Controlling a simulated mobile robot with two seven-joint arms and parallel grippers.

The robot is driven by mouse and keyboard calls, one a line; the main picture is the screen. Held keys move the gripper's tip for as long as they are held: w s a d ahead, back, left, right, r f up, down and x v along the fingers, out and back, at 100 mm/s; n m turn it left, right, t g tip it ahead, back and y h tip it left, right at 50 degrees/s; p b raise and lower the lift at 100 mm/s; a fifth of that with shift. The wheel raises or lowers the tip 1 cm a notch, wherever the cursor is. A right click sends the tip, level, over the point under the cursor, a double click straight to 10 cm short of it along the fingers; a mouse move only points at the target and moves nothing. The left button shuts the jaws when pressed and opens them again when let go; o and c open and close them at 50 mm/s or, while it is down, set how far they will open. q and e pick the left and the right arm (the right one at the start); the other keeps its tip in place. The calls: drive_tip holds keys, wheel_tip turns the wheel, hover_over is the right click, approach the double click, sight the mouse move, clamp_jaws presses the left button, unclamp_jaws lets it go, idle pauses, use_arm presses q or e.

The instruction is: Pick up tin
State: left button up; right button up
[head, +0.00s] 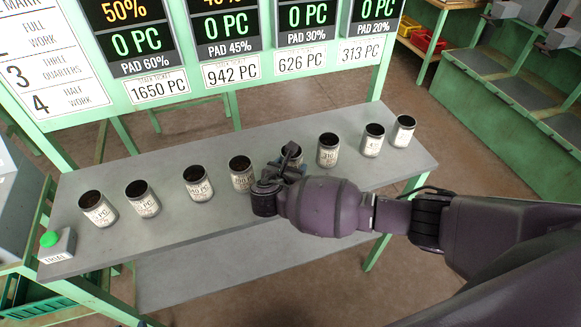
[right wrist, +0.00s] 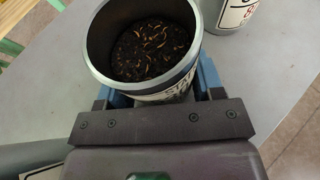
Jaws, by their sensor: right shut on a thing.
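A row of grey open-topped tins with white labels stands on the grey table. One tin (head: 291,152) in the row is partly hidden behind my right gripper (head: 287,165). The right wrist view shows this tin (right wrist: 172,87) upright between the blue fingers, with dark matter and orange bits inside. My right gripper is shut on it. I cannot tell whether its base is on the table or slightly above. The neighbouring tins are one to the left (head: 241,175) and one to the right (head: 328,151). My left gripper is not in view.
The table (head: 215,222) has free room in front of the row. More tins stand at the left (head: 97,209) and right (head: 402,132). A box with a green button (head: 55,246) sits at the left end. A sign board (head: 150,90) stands behind.

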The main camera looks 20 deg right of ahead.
drive_tip(key=shift+r, duration=0.2)
wheel_tip(320, 180, up, 19)
drive_tip(key=shift+r, duration=0.15)
idle(1.5)
drive_tip(key=shift+r, duration=0.1)
idle(0.7)
drive_tip(key=s+d+f+n+t+y+b, duration=0.3)
drive_tip(key=s+f+n+y, duration=0.4)
drive_tip(key=s+f, duration=0.5)
drive_tip(key=shift+s+d+n+y, duration=0.3)
drive_tip(key=shift+d+y, duration=0.15)
drive_tip(key=shift+y, duration=0.15)
